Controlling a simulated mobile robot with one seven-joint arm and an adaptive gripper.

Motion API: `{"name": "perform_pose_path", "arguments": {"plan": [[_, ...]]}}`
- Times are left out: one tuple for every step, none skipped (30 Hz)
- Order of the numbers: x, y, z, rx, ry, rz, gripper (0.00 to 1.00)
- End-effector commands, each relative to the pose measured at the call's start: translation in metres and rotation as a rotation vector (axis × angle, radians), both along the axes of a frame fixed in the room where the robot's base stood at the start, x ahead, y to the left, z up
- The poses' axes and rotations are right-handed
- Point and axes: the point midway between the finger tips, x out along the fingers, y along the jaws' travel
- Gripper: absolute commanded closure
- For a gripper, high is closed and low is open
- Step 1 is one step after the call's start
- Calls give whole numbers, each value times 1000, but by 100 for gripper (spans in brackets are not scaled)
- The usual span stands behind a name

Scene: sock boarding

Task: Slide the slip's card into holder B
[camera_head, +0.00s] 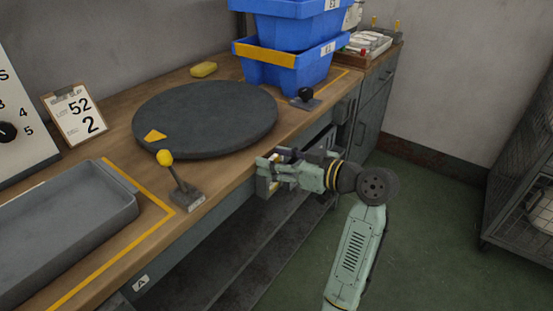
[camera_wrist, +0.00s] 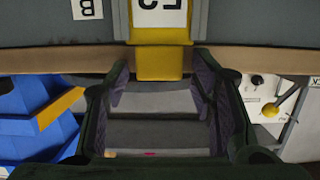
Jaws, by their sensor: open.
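The work slip (camera_head: 77,113) on a clipboard reads 52 and 2, in the head view. My gripper (camera_head: 268,174) is at the bench's front edge, its fingers apart. In the wrist view, which looks upside down, its open fingers (camera_wrist: 165,95) flank a yellow piece (camera_wrist: 160,62) with a white, partly cut-off card face (camera_wrist: 160,12).
The bench holds a dark turntable (camera_head: 205,117), a grey tray (camera_head: 60,225), a yellow-knobbed lever (camera_head: 178,180), a black-knobbed control (camera_head: 304,99) and stacked blue crates (camera_head: 290,70). Label A (camera_head: 140,283) marks the front left. The floor (camera_head: 430,230) right of my arm is clear.

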Motion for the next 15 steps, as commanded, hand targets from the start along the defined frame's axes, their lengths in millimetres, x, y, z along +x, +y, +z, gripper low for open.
{"name": "perform_pose_path", "arguments": {"plan": [[0,0,0,0,0,0,45],[0,0,0,0,0,0,45],[0,0,0,0,0,0,45],[0,0,0,0,0,0,45],[0,0,0,0,0,0,45],[0,0,0,0,0,0,45],[0,0,0,0,0,0,45],[0,0,0,0,0,0,45],[0,0,0,0,0,0,45],[0,-1,0,0,0,0,45],[-1,-2,1,0,0,-1,45],[-3,-5,1,0,0,-2,45],[-4,-7,2,0,0,-3,45],[-6,-10,3,0,0,-2,45],[-10,-15,4,0,0,-2,45]]}}
